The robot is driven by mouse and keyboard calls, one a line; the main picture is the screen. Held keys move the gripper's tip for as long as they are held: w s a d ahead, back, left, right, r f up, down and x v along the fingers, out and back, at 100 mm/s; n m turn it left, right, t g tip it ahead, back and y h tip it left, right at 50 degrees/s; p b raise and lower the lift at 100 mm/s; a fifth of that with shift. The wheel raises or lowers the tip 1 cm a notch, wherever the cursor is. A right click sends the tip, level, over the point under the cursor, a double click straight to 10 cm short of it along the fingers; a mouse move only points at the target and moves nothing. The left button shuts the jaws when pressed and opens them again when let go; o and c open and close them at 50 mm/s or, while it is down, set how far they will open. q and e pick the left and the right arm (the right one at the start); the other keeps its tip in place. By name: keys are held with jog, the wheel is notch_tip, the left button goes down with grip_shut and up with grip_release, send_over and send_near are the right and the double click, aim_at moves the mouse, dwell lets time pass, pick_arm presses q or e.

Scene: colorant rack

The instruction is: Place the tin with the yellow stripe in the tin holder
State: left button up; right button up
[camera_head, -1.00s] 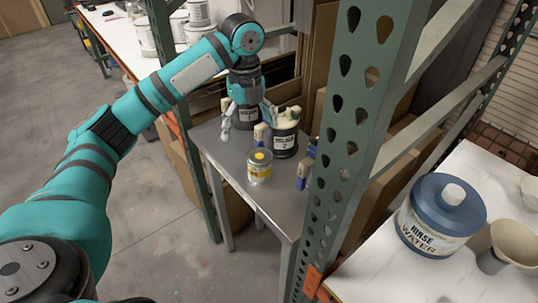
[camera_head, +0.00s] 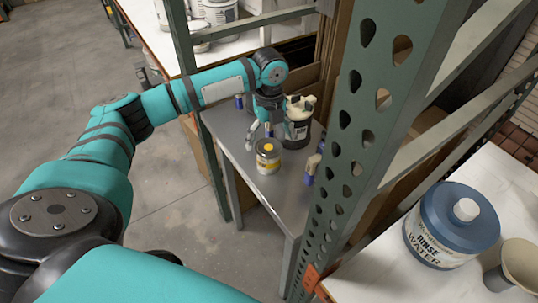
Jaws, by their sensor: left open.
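The small tin with the yellow stripe (camera_head: 268,158) stands upright on a grey metal table, with a yellow spot on its lid. My left gripper (camera_head: 264,128) is open, pointing down just behind the tin in the head view. No tin shows between its fingers. Whether a finger touches the tin I cannot tell. I cannot make out a tin holder for certain. My right gripper is not in view.
A dark labelled container (camera_head: 299,130) with cream-topped items stands close right of the gripper. Blue-and-cream items (camera_head: 311,172) are near the table's right side. A green perforated post (camera_head: 362,120) rises in front. A blue rinse-water jug (camera_head: 450,225) is on the white table.

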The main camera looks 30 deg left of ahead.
aim_at(268, 147)
pick_arm(q)
jog(key=shift+f, duration=0.2)
jog(key=shift+s+f+p, duration=0.2)
jog(key=shift+f+p, duration=0.1)
jog(key=shift+p, duration=0.05)
jog(key=f, duration=0.1)
jog(key=f+p, duration=0.1)
jog(key=f, duration=0.1)
jog(key=shift+s+d+f+p, duration=0.1)
jog(key=shift+s+f+p, duration=0.1)
jog(key=shift+f+p, duration=0.1)
jog(key=shift+f, duration=0.45)
jog(key=c, duration=1.4)
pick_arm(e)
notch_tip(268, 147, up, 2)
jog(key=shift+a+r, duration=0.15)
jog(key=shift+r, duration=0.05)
